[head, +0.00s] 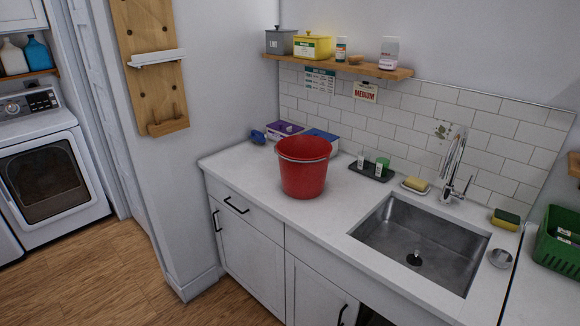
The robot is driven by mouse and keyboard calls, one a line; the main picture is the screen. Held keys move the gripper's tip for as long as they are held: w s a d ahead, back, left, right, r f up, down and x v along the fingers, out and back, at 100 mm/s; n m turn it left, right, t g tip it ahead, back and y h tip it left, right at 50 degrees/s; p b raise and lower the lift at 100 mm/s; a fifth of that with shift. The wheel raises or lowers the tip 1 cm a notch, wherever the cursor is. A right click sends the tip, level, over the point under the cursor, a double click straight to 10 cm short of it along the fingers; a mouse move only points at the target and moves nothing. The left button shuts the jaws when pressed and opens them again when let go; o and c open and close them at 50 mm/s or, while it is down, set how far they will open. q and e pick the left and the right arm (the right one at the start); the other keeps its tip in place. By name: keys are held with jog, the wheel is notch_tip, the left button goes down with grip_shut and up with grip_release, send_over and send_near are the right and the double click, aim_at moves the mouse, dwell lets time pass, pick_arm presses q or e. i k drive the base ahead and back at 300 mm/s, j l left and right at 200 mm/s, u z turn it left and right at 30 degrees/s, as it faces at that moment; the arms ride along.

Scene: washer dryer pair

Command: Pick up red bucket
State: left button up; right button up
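The red bucket (303,172) stands upright on the white countertop (335,205), left of the sink. Its open top faces up, and the inside looks empty as far as I can see. Neither of my grippers shows in the head view, so nothing of mine touches the bucket.
The metal sink (420,245) with its faucet (455,165) lies to the right. Behind the bucket are a purple box (284,129), a blue box and a dark tray (371,172) with small bottles. A wooden shelf (340,66) hangs above. The counter's front-left is clear.

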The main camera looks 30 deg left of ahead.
aim_at(300, 180)
jog(key=i+j, duration=0.2)
jog(key=j, duration=0.2)
jog(key=i+j+u, duration=0.1)
jog(key=j, duration=0.35)
jog(key=i+j, duration=0.3)
jog(key=i+j+u, duration=0.1)
jog(key=j, duration=0.4)
jog(key=i+j, duration=0.35)
